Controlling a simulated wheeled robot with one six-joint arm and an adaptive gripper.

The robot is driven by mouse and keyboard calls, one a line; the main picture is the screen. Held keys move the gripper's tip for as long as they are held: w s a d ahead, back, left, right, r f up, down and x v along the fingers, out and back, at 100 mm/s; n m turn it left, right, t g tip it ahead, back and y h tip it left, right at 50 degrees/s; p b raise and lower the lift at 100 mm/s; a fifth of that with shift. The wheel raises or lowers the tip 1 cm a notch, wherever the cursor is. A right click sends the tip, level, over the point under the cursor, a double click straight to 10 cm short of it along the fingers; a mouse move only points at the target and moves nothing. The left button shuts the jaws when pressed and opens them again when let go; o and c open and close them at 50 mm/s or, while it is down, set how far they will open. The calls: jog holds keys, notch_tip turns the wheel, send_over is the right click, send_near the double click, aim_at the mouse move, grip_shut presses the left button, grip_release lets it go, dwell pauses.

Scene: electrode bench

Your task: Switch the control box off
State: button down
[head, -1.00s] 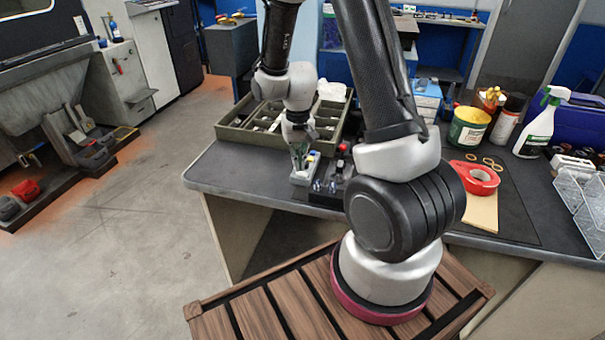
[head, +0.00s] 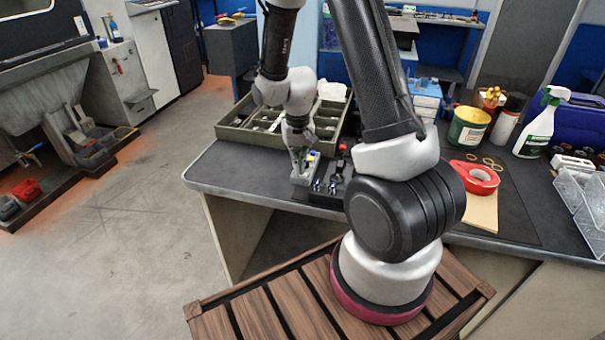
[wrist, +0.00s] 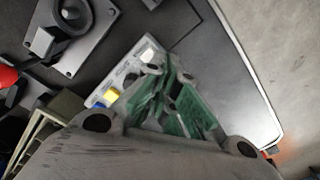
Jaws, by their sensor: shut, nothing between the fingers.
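The control box (head: 303,183) is a small light grey box near the front left edge of the bench. In the wrist view its pale top face (wrist: 123,78) shows a yellow button, a blue button and a white part near my fingertips. My gripper (head: 299,163) is shut and empty, pointing down at the box. In the wrist view my gripper (wrist: 160,70) has green finger pads and its tips lie over the box by the white part. It hides part of the top, and I cannot tell whether the tips touch it.
A black fixture (head: 330,186) stands right beside the box, with a red knob (wrist: 8,76) close by in the wrist view. A green compartment tray (head: 240,134) lies behind. Red tape (head: 474,178) and a spray bottle (head: 541,125) are farther right. The bench's left corner is clear.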

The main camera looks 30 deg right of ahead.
jog(key=shift+f, duration=0.55)
jog(key=shift+r, duration=3.55)
jog(key=s+d+r+n+t, duration=0.1)
jog(key=s+r+n+t, duration=0.2)
jog(key=s+r, duration=1.7)
notch_tip(320, 180, up, 3)
jog(key=shift+s+d+f+t, duration=0.2)
jog(key=shift+s+t, duration=0.15)
jog(key=shift+t, duration=0.35)
